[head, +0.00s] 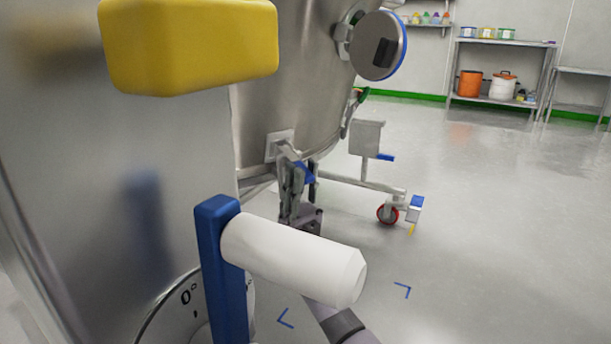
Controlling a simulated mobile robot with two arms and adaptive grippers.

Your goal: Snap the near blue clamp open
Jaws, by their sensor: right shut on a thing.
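The near blue clamp (308,172) sits low on the side of the steel vessel (285,85), by a pale square plate. My right gripper (297,185) is at the clamp, shut on it, with its fingers partly covering the blue part. My right arm comes up from the bottom of the head view, behind the white handle. The exact swing of the clamp is too small to tell. My left gripper is out of the head view.
A white cylindrical handle (295,262) on a blue bar (222,270) blocks part of the foreground. A yellow block (188,45) hangs upper left. A red caster wheel (388,214) stands right of the gripper. Shelves (502,42) stand far back; the floor at right is clear.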

